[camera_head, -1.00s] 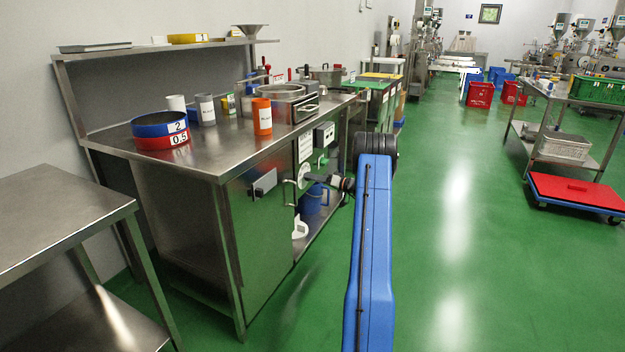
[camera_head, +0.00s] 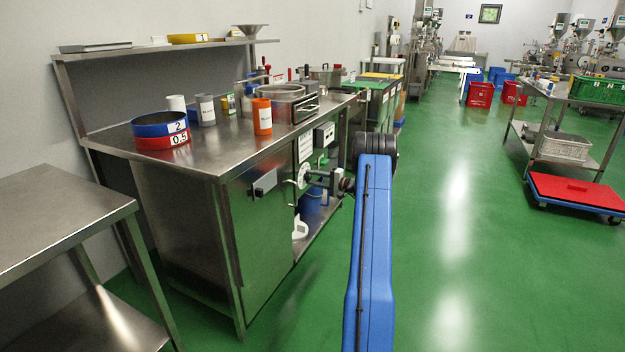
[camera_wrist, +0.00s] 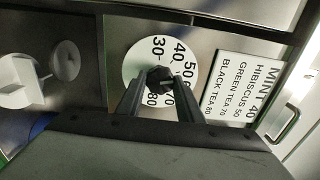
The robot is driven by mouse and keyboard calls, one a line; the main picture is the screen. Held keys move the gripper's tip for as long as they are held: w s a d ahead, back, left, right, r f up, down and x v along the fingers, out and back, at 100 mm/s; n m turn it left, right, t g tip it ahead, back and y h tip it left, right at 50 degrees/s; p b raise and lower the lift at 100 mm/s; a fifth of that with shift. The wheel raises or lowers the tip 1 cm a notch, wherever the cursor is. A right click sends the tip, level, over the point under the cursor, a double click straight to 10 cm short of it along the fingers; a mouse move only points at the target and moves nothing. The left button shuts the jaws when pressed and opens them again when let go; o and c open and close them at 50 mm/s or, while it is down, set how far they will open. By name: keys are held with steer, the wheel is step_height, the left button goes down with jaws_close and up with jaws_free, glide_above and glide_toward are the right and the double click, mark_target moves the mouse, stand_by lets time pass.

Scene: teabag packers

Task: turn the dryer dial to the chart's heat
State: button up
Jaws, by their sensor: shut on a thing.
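The dryer dial is a white disc with heat numbers from 30 to 80 (camera_wrist: 134,68), seen close up in the wrist view. It also shows in the head view (camera_head: 304,172) on the bench front. My gripper (camera_wrist: 160,88) is shut on the black knob (camera_wrist: 160,77) at the disc's middle. Its fingers and body hide the disc's lower part. I cannot tell where the knob points. The chart (camera_wrist: 236,86) beside the dial reads MINT 40, HIBISCUS 50, GREEN TEA 70, BLACK TEA 80.
In the wrist view a white fitting (camera_wrist: 18,82) and a round grey knob (camera_wrist: 65,65) lie left of the dial, and a handle (camera_wrist: 284,124) lies right. The steel bench (camera_head: 215,160) carries cups and rings.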

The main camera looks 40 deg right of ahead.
steer(key=m, duration=0.7)
steer(key=shift+d, duration=0.1)
steer(key=m, duration=0.7)
steer(key=shift+f, duration=0.1)
steer(key=m, duration=0.4)
steer(key=shift+s+m, duration=0.1)
steer(key=shift+m, duration=2.3)
steer(key=o, duration=1.1)
steer(key=shift+c, duration=0.2)
steer(key=shift+s, duration=0.1)
steer(key=v, duration=1.7)
